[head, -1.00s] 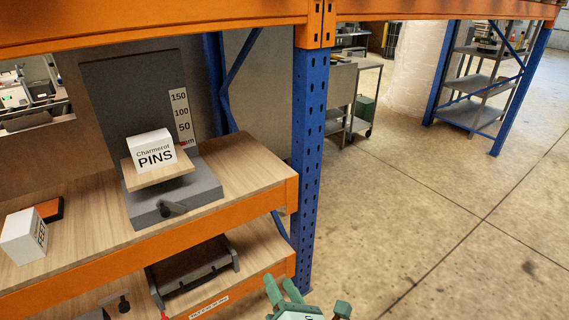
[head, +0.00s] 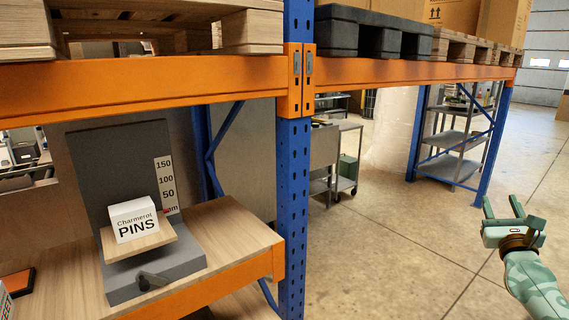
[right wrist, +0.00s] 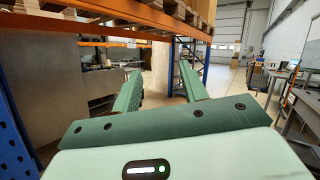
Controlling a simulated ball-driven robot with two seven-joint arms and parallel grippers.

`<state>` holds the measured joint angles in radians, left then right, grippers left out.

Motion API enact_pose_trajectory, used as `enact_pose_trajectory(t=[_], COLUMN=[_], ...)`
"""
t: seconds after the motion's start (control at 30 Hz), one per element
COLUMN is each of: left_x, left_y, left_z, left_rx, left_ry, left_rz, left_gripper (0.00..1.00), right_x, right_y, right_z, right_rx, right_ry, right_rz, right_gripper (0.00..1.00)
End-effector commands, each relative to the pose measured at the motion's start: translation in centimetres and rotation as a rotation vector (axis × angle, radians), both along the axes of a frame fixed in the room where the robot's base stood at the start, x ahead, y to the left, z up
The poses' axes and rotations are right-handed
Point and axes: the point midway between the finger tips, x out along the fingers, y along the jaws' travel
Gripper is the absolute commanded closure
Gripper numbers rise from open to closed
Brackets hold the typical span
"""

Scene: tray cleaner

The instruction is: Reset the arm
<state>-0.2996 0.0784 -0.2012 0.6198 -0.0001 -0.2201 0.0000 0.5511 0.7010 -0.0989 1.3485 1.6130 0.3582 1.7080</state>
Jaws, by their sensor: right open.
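My right gripper (head: 502,208) is at the right of the head view, over open floor and well clear of the rack. Its two green fingers are apart and nothing is between them. The right wrist view also shows the open, empty fingers (right wrist: 158,92). My left gripper is not in view. On the wooden shelf (head: 232,228) at the left, a white box marked PINS (head: 134,221) rests on the small wooden platform of a grey stand (head: 152,275) with a height scale.
Pallets (head: 375,32) lie above. A metal cart (head: 345,150) and a grey shelf unit (head: 450,140) are farther back. The floor (head: 400,240) around my right gripper is clear.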

Motion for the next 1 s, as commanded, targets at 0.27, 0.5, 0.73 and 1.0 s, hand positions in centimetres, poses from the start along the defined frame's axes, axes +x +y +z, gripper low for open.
enact_pose_trajectory(t=[0.27,0.5,0.73,1.0], left_x=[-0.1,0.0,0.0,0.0], left_y=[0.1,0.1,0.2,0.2], left_z=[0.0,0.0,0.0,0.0], left_rx=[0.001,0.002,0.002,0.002], left_ry=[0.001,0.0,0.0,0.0], left_rz=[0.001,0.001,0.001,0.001], left_gripper=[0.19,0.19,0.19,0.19], right_x=[1.5,2.0,0.6,-6.5], right_y=[4.6,3.7,3.2,6.4], right_z=[-1.5,-5.0,-14.4,-33.5], right_rx=[-1.598,-2.977,2.57,2.667], right_ry=[0.412,0.719,-0.582,-0.551], right_rz=[-0.336,-0.685,0.392,-0.058], right_gripper=[0.57,0.57,0.57,0.57])
